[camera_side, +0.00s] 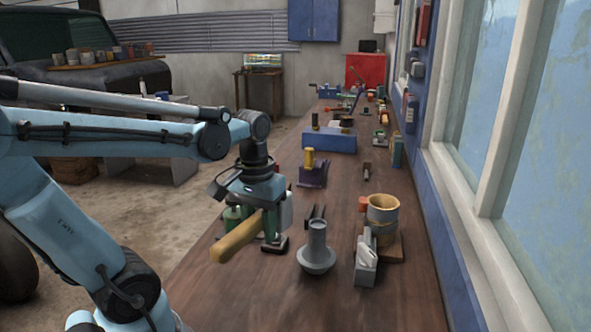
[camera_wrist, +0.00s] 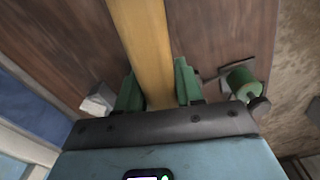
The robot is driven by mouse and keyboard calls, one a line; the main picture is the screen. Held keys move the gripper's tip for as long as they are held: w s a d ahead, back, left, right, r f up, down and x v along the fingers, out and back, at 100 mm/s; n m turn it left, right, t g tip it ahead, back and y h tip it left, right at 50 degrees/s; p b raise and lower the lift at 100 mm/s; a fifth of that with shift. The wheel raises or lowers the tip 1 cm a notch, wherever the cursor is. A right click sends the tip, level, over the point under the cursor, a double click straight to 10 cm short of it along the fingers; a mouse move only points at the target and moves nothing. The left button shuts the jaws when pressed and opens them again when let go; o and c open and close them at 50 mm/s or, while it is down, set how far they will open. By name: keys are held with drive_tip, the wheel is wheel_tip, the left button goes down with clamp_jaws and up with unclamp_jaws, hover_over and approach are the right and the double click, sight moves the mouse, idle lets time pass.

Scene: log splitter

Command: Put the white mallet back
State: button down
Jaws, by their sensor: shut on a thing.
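My gripper (camera_side: 262,222) is shut on the yellow-tan wooden handle (camera_side: 237,238) of the mallet, over the near left part of the bench. The handle slants down to the left, toward the side camera. A white part (camera_side: 287,208), which looks like the mallet's head, shows just right of the gripper, mostly hidden behind it. In the wrist view the handle (camera_wrist: 142,40) runs up between the green fingers (camera_wrist: 160,92). The head cannot be made out clearly there. I cannot tell whether the mallet touches the bench.
A grey flanged part (camera_side: 317,250) stands right of the gripper on the wooden bench (camera_side: 330,305). A grey metal block (camera_side: 366,260) and a tan-rimmed mug-like container (camera_side: 383,215) stand further right. A green cylinder (camera_wrist: 241,82) is close by. A purple block (camera_side: 313,173) stands behind.

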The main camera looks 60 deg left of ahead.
drive_tip(key=s+n, duration=0.1)
drive_tip(key=s+a+f+n, duration=0.1)
drive_tip(key=s, duration=0.1)
drive_tip(key=s+a+f+n, duration=0.1)
drive_tip(key=shift+s+f, duration=0.2)
drive_tip(key=shift+s, duration=0.2)
drive_tip(key=s+a+f, duration=0.1)
drive_tip(key=a+f, duration=0.1)
drive_tip(key=a, duration=0.1)
drive_tip(key=s+a+f, duration=0.2)
drive_tip(key=a, duration=0.2)
drive_tip(key=s+a+f, duration=0.1)
drive_tip(key=a+f, duration=0.2)
drive_tip(key=shift+s+a, duration=0.3)
drive_tip(key=shift+s, duration=0.05)
drive_tip(key=shift+f, duration=1.8)
drive_tip(key=shift+a, duration=0.1)
drive_tip(key=c, duration=0.7)
unclamp_jaws()
